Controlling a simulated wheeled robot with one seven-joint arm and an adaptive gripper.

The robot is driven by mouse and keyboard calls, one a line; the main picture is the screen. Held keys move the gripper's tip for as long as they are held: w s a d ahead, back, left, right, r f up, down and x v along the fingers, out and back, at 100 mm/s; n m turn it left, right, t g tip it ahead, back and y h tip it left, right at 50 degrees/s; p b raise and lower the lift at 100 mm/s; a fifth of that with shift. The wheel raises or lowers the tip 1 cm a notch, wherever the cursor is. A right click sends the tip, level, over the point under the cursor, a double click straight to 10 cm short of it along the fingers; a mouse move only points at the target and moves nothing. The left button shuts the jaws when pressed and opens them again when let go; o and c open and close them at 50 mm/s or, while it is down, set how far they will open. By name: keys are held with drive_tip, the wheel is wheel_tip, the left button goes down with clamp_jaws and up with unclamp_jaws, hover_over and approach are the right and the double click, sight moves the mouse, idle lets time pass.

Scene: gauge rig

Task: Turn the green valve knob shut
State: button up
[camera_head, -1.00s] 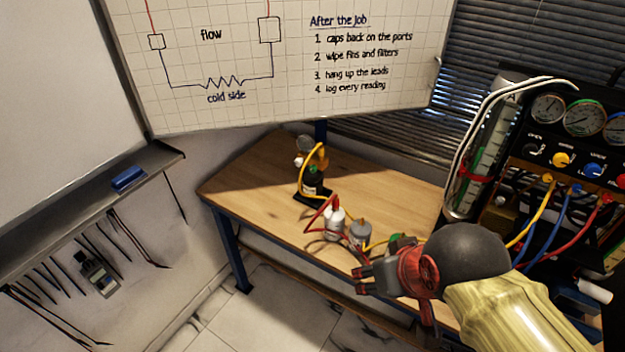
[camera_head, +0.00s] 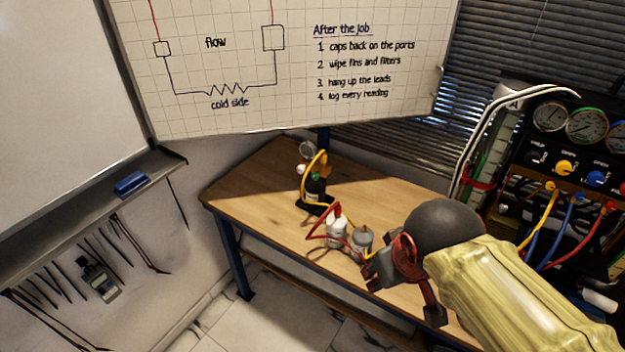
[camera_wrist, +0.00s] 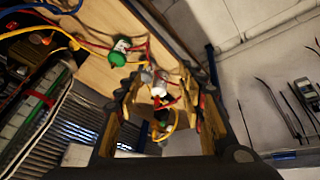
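A rounded green piece (camera_wrist: 118,59), which looks like the green valve knob, shows in the wrist view beside a small white and dark fitting (camera_wrist: 122,45) with a red hose. It is up and left of the gap between my fingers, near the left fingertip; I cannot tell whether they touch. In the head view it is hidden behind my gripper (camera_head: 403,296). In the wrist view my gripper (camera_wrist: 156,86) is open, with nothing clearly held between its fingers.
A white canister (camera_head: 337,232) and a grey canister (camera_head: 362,238) stand close by on the wooden table (camera_head: 262,190). A black device with a yellow hose (camera_head: 314,188) stands farther back. The gauge panel (camera_head: 570,125) with coloured hoses is at right. The table's left part is clear.

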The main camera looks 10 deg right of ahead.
sight(314, 177)
drive_tip(key=w+d+f+n+h, duration=0.2)
drive_tip(key=w+n+h, duration=0.15)
drive_tip(key=w, duration=0.55)
drive_tip(key=w+d+f+n+g+h, duration=0.1)
drive_tip(key=w+d+f+n+h, duration=0.15)
drive_tip(key=w+n, duration=0.45)
drive_tip(key=w+d+f+n+h, duration=0.1)
drive_tip(key=w+n+h, duration=0.2)
drive_tip(key=w, duration=0.7)
drive_tip(key=w+a+f+n+t+h, duration=0.1)
drive_tip(key=w+n, duration=0.1)
drive_tip(key=w, duration=0.1)
drive_tip(key=w+a+f+n+t+h, duration=0.1)
drive_tip(key=w+a+f+n, duration=0.1)
drive_tip(key=w, duration=0.2)
drive_tip(key=w+a+f+n+t+b, duration=0.1)
drive_tip(key=w+a+f+n, duration=0.1)
drive_tip(key=w, duration=0.2)
drive_tip(key=shift+f+h, duration=0.25)
drive_tip(key=shift+h, duration=0.15)
drive_tip(key=w+a+f+n+t, duration=0.6)
drive_tip(key=w+a+f+n, duration=0.2)
drive_tip(key=w+a+f, duration=0.15)
drive_tip(key=x, duration=0.2)
drive_tip(key=b+x, duration=0.1)
drive_tip(key=x, duration=0.1)
drive_tip(key=r+b+x, duration=0.1)
drive_tip(key=x, duration=0.1)
drive_tip(key=shift+w+d, duration=0.2)
drive_tip(key=shift+c, duration=0.5)
